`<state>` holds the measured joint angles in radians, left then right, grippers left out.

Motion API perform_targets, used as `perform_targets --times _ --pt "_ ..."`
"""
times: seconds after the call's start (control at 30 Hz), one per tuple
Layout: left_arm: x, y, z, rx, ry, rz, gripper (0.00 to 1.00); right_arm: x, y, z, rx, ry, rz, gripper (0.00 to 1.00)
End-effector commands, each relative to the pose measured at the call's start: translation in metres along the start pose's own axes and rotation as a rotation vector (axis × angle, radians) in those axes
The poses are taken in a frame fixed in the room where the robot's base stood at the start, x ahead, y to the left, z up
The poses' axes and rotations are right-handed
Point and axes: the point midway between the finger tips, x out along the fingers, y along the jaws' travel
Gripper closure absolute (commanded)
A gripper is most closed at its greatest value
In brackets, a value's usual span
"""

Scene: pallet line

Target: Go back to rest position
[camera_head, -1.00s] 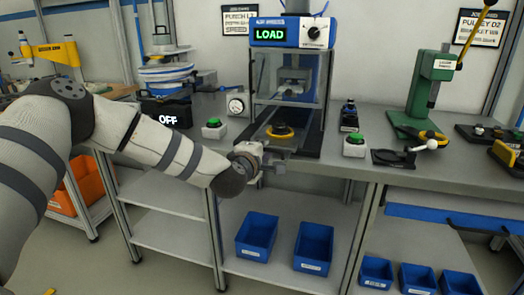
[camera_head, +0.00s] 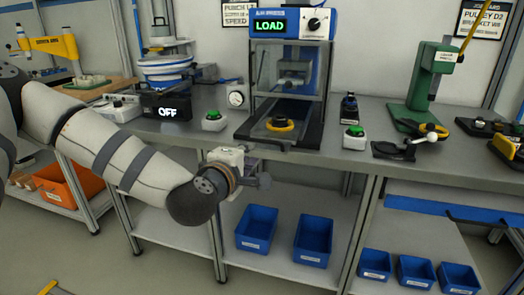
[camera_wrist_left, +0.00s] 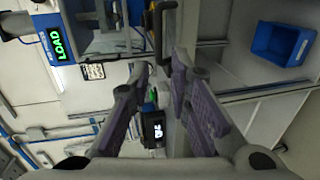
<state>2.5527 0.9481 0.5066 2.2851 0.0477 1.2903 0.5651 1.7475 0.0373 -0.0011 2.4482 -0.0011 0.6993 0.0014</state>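My left gripper (camera_head: 262,181) hangs in front of the workbench's front edge, below the press (camera_head: 290,85) and apart from it. In the left wrist view its fingers (camera_wrist_left: 158,78) stand apart with nothing between them. The press display reads LOAD. A yellow ring-shaped part (camera_head: 281,124) lies on the front of the press base, beyond my gripper. My right gripper is in neither view.
Blue bins (camera_head: 257,229) stand on the lower shelf. An orange bin (camera_head: 72,187) is at left.

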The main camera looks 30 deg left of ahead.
Motion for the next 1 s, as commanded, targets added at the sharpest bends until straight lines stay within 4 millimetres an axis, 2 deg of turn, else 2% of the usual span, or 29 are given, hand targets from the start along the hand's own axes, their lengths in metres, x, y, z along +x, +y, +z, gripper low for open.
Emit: perform_targets --times 0.1,0.17,0.27,0.33,0.4,0.47,0.5,0.57,0.6,0.63,0.7,0.8,0.9,1.0 --pt "0.0 -0.001 0.001 0.004 -0.003 -0.003 0.82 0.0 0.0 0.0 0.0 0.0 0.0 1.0" --pt "-0.002 -0.013 0.007 0.039 -0.023 -0.029 0.82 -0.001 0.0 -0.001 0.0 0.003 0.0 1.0" --pt "-0.015 -0.067 0.033 0.2 -0.121 -0.152 0.82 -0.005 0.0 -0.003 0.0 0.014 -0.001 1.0" --pt "-0.039 -0.127 0.054 0.369 -0.236 -0.281 0.82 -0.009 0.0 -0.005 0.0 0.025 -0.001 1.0" --pt "-0.072 -0.188 0.067 0.54 -0.364 -0.417 0.82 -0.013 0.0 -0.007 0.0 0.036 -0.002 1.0" --pt "-0.108 -0.237 0.071 0.679 -0.481 -0.53 0.82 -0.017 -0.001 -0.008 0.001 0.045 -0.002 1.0" --pt "-0.135 -0.267 0.071 0.768 -0.562 -0.604 0.82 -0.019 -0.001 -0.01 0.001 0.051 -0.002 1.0" --pt "-0.179 -0.307 0.065 0.898 -0.692 -0.715 0.82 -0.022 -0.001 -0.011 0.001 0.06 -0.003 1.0" --pt "-0.21 -0.33 0.058 0.981 -0.782 -0.785 0.82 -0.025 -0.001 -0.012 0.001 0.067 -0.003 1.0" --pt "-0.234 -0.345 0.051 1.039 -0.849 -0.835 0.82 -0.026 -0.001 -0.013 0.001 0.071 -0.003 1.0" --pt "-0.285 -0.371 0.033 1.159 -1.003 -0.941 0.82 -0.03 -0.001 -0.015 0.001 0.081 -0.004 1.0" --pt "-0.343 -0.391 0.007 1.284 -1.185 -1.053 0.82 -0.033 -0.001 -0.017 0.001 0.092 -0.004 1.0" --pt "-0.376 -0.397 -0.01 1.351 -1.299 -1.119 0.82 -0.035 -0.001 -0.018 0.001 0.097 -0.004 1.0" --pt "-0.388 -0.399 -0.017 1.374 -1.342 -1.142 0.82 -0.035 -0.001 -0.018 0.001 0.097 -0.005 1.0"
